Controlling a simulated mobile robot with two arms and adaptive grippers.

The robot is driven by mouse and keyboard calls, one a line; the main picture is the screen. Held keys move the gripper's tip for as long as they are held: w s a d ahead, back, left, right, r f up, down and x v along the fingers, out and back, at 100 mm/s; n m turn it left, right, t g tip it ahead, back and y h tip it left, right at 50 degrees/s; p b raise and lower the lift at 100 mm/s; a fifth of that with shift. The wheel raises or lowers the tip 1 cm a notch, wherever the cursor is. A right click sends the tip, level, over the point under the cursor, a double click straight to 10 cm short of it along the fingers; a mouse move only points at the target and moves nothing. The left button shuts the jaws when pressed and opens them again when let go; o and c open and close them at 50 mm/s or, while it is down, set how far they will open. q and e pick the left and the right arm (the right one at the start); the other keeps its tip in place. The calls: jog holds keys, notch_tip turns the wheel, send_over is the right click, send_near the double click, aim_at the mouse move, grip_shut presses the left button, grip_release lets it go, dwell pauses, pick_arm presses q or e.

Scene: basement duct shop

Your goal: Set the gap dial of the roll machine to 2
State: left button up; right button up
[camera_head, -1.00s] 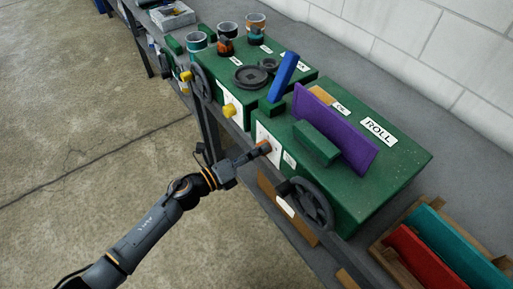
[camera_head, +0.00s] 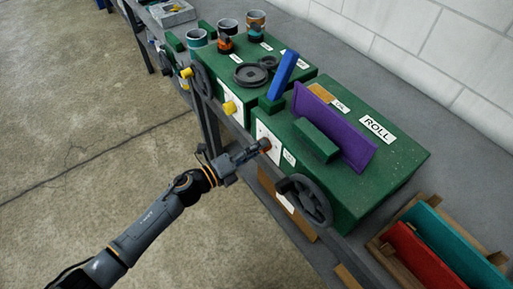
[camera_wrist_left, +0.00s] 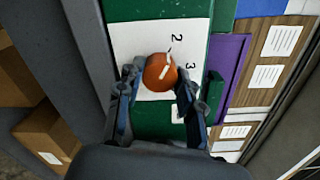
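The green roll machine (camera_head: 395,160), labelled ROLL, stands on the bench. Its gap dial (camera_head: 265,145) is an orange knob on a white plate on its front face. In the left wrist view the gap dial (camera_wrist_left: 159,73) has a white mark leaning between the printed 2 and 3; the dial's exact reading is hard to tell. My left gripper (camera_head: 256,150) is at the dial. In the wrist view its fingers (camera_wrist_left: 158,90) lie on either side of the knob, seemingly in contact with it. My right gripper is out of view.
A dark handwheel (camera_head: 307,200) sits on the machine's front, right of the dial. Another green machine (camera_head: 250,62) with a yellow knob (camera_head: 229,107) stands to the left. A wooden box (camera_head: 380,245) with red and teal pieces is at lower right. Open floor lies in front.

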pick_arm(q)
jog(key=o, duration=0.5)
jog(key=shift+c, duration=0.2)
jog(key=v, duration=1.2)
jog(key=shift+w, duration=0.1)
